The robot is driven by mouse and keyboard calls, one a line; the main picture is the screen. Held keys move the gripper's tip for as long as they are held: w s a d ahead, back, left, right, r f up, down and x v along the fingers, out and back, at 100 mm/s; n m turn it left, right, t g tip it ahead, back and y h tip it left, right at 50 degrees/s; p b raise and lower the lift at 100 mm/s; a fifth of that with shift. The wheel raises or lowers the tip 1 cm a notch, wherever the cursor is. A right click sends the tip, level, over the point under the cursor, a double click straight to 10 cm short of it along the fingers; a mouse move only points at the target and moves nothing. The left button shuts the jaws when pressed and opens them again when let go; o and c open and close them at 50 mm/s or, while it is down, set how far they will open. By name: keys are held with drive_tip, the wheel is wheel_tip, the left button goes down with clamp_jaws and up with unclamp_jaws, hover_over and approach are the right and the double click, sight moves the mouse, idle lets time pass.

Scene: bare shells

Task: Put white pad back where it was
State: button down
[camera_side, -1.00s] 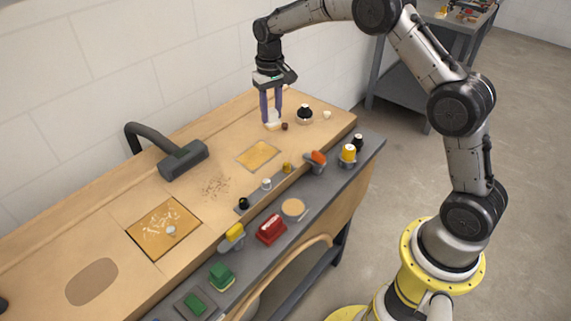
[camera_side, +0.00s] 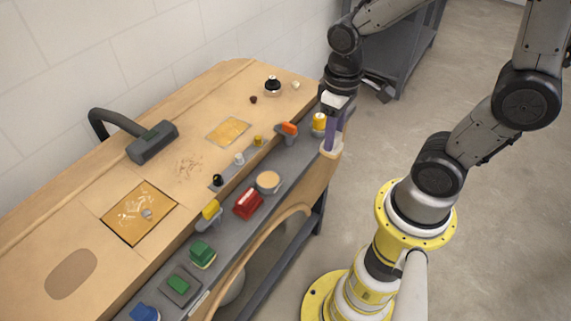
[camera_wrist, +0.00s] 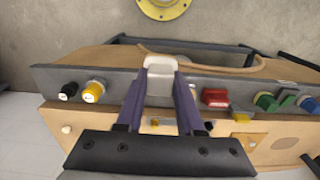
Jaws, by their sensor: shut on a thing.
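My gripper (camera_side: 333,138) has purple fingers and is shut on the white pad (camera_side: 330,152). It hangs by the right end of the bench's grey front shelf, close to the outer edge. The wrist view shows the pale, rounded pad (camera_wrist: 160,63) between the tips of my gripper (camera_wrist: 159,82). The pad's sides are partly covered by the fingers. I cannot tell its exact height above the shelf.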

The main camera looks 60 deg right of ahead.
drive_tip(key=shift+s+a+r, duration=0.1)
drive_tip(key=shift+s+r, duration=0.05)
drive_tip(key=shift+s, duration=0.4)
drive_tip(key=shift+s+a+r, duration=0.1)
drive_tip(key=shift+s+r, duration=0.05)
drive_tip(key=shift+s, duration=0.35)
drive_tip(key=shift+w+r, duration=0.2)
drive_tip(key=shift+w, duration=0.05)
drive_tip(key=w+f, duration=0.3)
drive_tip(key=w, duration=0.1)
drive_tip(key=w+f, duration=0.3)
drive_tip(key=w, duration=0.1)
drive_tip(key=w+f, duration=0.3)
drive_tip(key=w, duration=0.2)
drive_tip(key=shift+w+d+f, duration=0.1)
drive_tip(key=shift+d, duration=0.1)
drive_tip(key=shift+w+f, duration=0.15)
drive_tip(key=shift+f, duration=0.75)
drive_tip(key=shift+w+f, duration=0.1)
drive_tip(key=shift+f, duration=0.8)
drive_tip(key=shift+f, duration=0.2)
drive_tip(key=c, duration=0.5)
unclamp_jaws()
drive_tip(key=shift+c, duration=0.2)
drive_tip(key=shift+r, duration=0.15)
